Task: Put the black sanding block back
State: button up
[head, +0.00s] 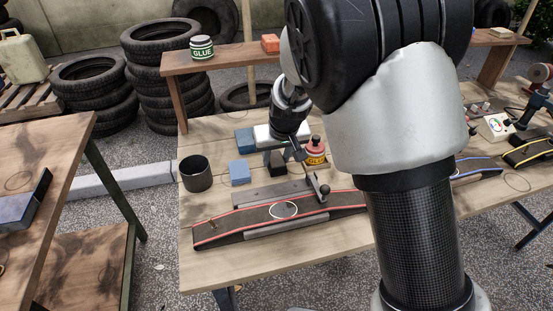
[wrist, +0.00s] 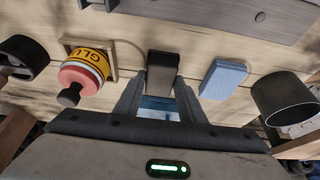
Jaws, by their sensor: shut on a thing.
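The black sanding block (wrist: 163,66) is between the two fingertips of my gripper (wrist: 160,80) in the wrist view. My gripper is shut on it. In the head view the black block (head: 277,161) shows low under my gripper (head: 278,153), just above or on the wooden bench; I cannot tell whether it touches the wood. A blue block (head: 239,173) lies to its left in the head view; it also shows in the wrist view (wrist: 222,78), beside the black block and apart from it. My arm covers part of the bench at right.
A red glue bottle with a yellow label (head: 315,152) stands close right of my gripper. A dark cup (head: 195,174) stands left of the blue block. A red-edged dark board (head: 240,223) lies in front. A raised shelf (head: 225,58) holds a glue jar (head: 202,47).

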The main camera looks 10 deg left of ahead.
jog(key=shift+r, duration=0.1)
jog(key=o, duration=1)
